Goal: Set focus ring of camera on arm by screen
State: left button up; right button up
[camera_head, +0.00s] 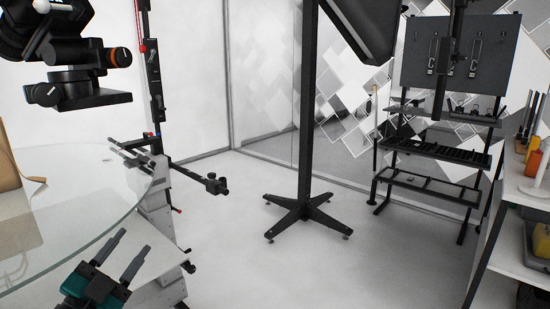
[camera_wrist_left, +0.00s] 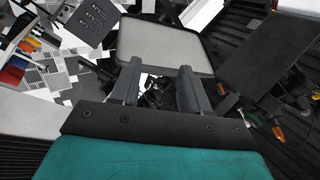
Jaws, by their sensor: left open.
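A black jointed arm assembly (camera_head: 80,62) hangs at the upper left of the head view, over the round glass turntable. I cannot tell whether this is the camera, and I cannot make out a focus ring. A dark screen (camera_head: 365,25) sits on a black stand, cut off at the top. My left gripper (camera_head: 129,242) is open at the lower left, beside the turntable edge. In the left wrist view, its fingers (camera_wrist_left: 158,72) are apart with nothing held.
The glass turntable (camera_head: 75,215) fills the left. A black rail with clamps (camera_head: 187,172) sticks out beside it. The screen stand's base (camera_head: 307,216) stands on open white floor. A rack (camera_head: 435,150) and shelves (camera_head: 525,190) are at the right. A light panel (camera_wrist_left: 165,45) shows beyond my fingers.

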pick_arm(q)
jog(key=s+d+f+n+g+y, duration=0.1)
jog(key=s+d+f+n+g, duration=0.2)
jog(key=s+f, duration=0.3)
jog(key=s+d+f+n+g+y, duration=0.1)
jog(key=s+d+f+n+g, duration=0.2)
jog(key=f, duration=0.9)
jog(key=s+d+f+n+g+y+p, duration=0.1)
jog(key=s+d+f+n+g+y, duration=0.1)
jog(key=s+f, duration=0.7)
jog(key=shift+s+d+f+n+g, duration=0.4)
jog(key=shift+s+d+n+g, duration=0.1)
jog(key=shift+d+n+g, duration=0.45)
dwell(0.4)
